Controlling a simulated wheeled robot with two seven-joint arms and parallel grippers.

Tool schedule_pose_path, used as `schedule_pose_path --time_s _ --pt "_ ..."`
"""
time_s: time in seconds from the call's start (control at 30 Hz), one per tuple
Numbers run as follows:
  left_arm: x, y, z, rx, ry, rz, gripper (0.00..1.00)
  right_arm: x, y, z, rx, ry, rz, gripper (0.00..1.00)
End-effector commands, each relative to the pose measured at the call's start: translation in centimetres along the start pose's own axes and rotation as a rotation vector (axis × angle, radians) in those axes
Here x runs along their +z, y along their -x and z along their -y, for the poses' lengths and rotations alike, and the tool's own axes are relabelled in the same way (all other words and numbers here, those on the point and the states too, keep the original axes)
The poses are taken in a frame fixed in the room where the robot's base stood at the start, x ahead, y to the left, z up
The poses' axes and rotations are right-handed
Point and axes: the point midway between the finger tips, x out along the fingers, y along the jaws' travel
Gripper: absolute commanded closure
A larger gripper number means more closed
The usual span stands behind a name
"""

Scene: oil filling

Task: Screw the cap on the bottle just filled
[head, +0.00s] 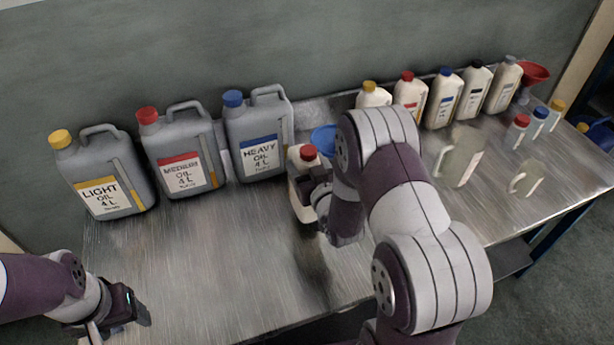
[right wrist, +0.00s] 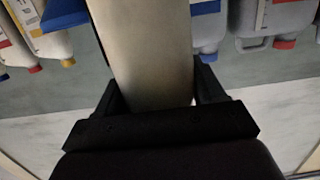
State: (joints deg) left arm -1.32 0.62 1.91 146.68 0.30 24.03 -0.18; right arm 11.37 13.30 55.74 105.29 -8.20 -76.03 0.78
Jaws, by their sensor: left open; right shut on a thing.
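A cream bottle (head: 302,205) stands upright near the table's middle, right of the heavy oil jug. A red cap (head: 308,152) sits at its top; I cannot tell whether it is screwed tight. My right gripper (head: 318,192) is shut on the bottle's body and partly hides it. In the right wrist view the bottle's plain cream side (right wrist: 150,55) fills the space between the fingers; its top is out of sight there. My left gripper (head: 128,318) is open and empty at the table's front left, well apart from the bottle.
Light (head: 100,185), medium (head: 180,155) and heavy oil (head: 258,135) jugs stand along the back left. A blue funnel (head: 324,138) is behind the bottle. Several capped bottles, a red funnel (head: 534,74) and clear jugs (head: 460,158) stand right.

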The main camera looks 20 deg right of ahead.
Motion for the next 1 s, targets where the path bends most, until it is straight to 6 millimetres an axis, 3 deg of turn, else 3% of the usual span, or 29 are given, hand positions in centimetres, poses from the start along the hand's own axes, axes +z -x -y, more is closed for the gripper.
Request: schedule_pose_path --time_s 0.17,0.43,0.87,0.9,0.93,1.0 --pt "0.0 0.0 0.0 0.0 0.0 0.0 0.33 0.1 0.0 0.0 0.0 0.0 -0.002 1.0" --pt "0.0 0.3 0.0 0.0 0.0 0.0 0.33 3.6 -0.6 0.0 0.0 0.0 0.0 1.0" --pt "0.0 -0.3 0.0 0.0 0.0 0.0 0.33 4.4 -0.7 0.0 -0.001 0.0 -0.002 1.0" --pt "0.0 -0.1 0.0 0.0 0.0 0.0 0.33 4.3 -0.6 0.0 -0.001 0.0 0.0 0.18" --pt "0.0 -0.1 0.0 0.0 0.0 0.0 0.33 4.3 -0.6 0.0 -0.001 0.0 0.0 0.08" --pt "0.0 -0.1 0.0 0.0 0.0 0.0 0.33 4.3 -0.6 0.0 -0.001 0.0 0.0 0.06"
